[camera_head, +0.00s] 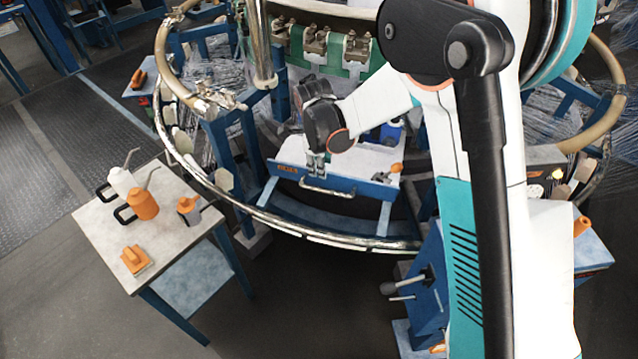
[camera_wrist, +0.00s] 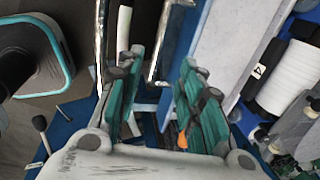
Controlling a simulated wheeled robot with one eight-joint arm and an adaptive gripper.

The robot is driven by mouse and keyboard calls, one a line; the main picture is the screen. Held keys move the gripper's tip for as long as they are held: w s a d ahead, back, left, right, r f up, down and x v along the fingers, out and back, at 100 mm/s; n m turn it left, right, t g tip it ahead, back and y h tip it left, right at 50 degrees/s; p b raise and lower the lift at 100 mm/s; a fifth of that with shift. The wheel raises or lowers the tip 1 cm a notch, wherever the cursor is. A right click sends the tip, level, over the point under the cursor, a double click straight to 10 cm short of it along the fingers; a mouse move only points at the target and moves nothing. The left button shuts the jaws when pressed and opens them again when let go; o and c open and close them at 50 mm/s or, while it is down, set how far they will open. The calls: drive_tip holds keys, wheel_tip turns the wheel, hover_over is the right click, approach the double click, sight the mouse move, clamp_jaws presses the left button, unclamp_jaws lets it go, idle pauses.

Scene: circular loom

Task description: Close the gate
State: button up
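A blue panel with orange lettering, which I take to be the gate (camera_head: 345,187), sits at the front of the loom inside the ring rail. It carries a silver bar handle (camera_head: 327,190), which also shows in the wrist view (camera_wrist: 161,42). My gripper (camera_head: 316,166) points down at the panel's top edge, just above the handle. In the wrist view my gripper's green fingers (camera_wrist: 160,68) are apart, with the handle running in the gap between their tips. I see no clear contact with the handle.
The curved metal ring rail (camera_head: 292,229) runs in front of the panel. A small table (camera_head: 95,228) at left holds bottles and an orange tool. A blue stand with a lever (camera_head: 425,290) is at lower right. The floor between them is clear.

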sight(323, 189)
drive_tip(key=w+f+b, duration=0.1)
drive_tip(key=f, duration=0.3)
drive_tip(key=f+b, duration=0.2)
drive_tip(key=f, duration=0.3)
drive_tip(key=w+f+b, duration=0.1)
drive_tip(key=f, duration=0.3)
drive_tip(key=shift+w+d+f+b, duration=0.15)
drive_tip(key=shift+w+d+b, duration=0.15)
drive_tip(key=shift+d, duration=0.05)
clamp_jaws()
